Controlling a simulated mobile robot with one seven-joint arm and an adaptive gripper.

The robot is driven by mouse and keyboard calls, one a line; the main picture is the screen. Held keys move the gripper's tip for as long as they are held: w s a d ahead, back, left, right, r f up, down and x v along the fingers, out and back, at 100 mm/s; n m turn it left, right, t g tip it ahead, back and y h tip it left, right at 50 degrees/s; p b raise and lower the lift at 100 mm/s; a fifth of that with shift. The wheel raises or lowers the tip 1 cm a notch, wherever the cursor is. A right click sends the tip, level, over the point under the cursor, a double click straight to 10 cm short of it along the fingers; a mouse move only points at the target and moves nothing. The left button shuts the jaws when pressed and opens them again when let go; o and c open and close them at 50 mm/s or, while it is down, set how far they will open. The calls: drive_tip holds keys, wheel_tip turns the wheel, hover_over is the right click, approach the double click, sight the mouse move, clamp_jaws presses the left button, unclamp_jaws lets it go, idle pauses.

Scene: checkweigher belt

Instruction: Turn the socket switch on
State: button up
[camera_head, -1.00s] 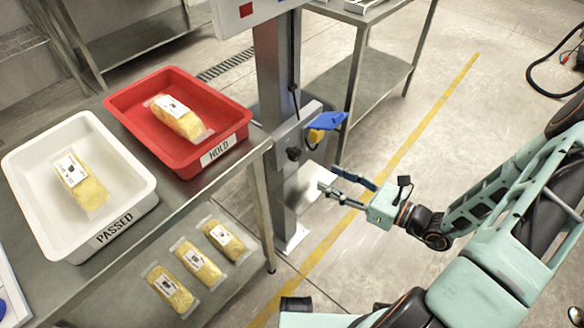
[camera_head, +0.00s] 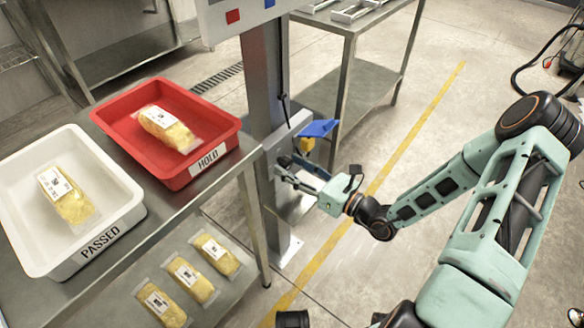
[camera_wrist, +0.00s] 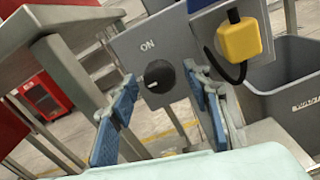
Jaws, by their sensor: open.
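The socket switch is a round black knob (camera_wrist: 159,76) on a grey box (camera_wrist: 135,46) in the wrist view. The word ON is printed above it. The knob's white mark is on its lower left side and does not point at ON. My gripper (camera_wrist: 163,92) is open, with its blue-padded fingers to the left and right of the knob and a gap on both sides. In the head view my gripper (camera_head: 282,170) is at the post's box, and its fingers hide the knob. A yellow plug (camera_wrist: 239,40) sits right of the knob, under the blue socket lid (camera_head: 318,128).
The grey post (camera_head: 264,85) carries the box. The steel table on the left holds a red HOLD tray (camera_head: 219,119) and a white PASSED tray (camera_head: 134,207) with packs. A grey bin (camera_wrist: 290,85) stands right in the wrist view.

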drive_tip(key=c, duration=1.1)
drive_tip(key=shift+c, duration=0.2)
drive_tip(key=m+p, duration=0.1)
drive_tip(key=p, duration=0.1)
drive_tip(key=m+p, duration=0.2)
drive_tip(key=shift+r+m, duration=0.2)
drive_tip(key=shift+m, duration=0.1)
drive_tip(key=m+p, duration=0.3)
drive_tip(key=m, duration=0.2)
drive_tip(key=shift+p, duration=0.35)
drive_tip(key=m+p, duration=0.2)
drive_tip(key=m, duration=0.3)
drive_tip(key=shift+f, duration=0.1)
drive_tip(key=shift+m+p, duration=0.45)
drive_tip(key=shift+m, duration=1.75)
drive_tip(key=shift+f, duration=0.1)
